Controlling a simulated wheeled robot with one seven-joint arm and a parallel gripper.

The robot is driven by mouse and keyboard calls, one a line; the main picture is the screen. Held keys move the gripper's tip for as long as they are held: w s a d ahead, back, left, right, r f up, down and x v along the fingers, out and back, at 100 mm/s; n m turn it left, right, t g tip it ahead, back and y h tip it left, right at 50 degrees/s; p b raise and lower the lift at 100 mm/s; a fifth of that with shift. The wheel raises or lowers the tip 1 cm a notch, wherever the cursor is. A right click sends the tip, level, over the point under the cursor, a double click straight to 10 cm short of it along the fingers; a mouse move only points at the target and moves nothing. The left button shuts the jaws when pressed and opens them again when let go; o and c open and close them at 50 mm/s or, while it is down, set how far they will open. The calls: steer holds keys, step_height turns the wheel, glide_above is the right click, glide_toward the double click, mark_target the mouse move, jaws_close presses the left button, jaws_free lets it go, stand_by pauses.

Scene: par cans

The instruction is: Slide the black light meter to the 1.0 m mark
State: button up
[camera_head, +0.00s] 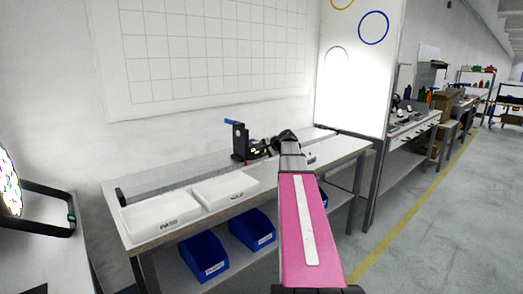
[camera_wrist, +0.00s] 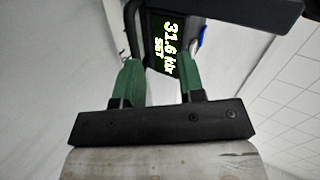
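The black light meter (camera_head: 239,143) stands upright on the back bench, with a blue piece at its top and a small lit display low on its right side. In the wrist view the meter (camera_wrist: 165,40) is just beyond my fingertips, and its display reads "31.6 klx SET". My gripper (camera_head: 270,148) is at the meter's right side in the head view. In the wrist view my two green fingers (camera_wrist: 161,62) are apart, with the dark display body between and beyond their tips. Whether they touch it is unclear. A long grey rail (camera_head: 180,181) runs along the bench; its marks cannot be read.
White PASS (camera_head: 160,217) and second (camera_head: 228,190) trays sit on the bench front, left of my arm. Blue bins (camera_head: 204,255) are on the shelf below. A lit white panel (camera_head: 352,75) stands behind the bench's right end. A round lamp (camera_head: 10,185) is at far left.

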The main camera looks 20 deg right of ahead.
steer(key=s+d+r, duration=0.1)
steer(key=s+d, duration=0.1)
steer(key=s, duration=0.5)
steer(key=shift+s+d+r, duration=0.3)
steer(key=shift+s+d, duration=0.05)
steer(key=shift+d, duration=0.05)
stand_by(0.4)
stand_by(0.6)
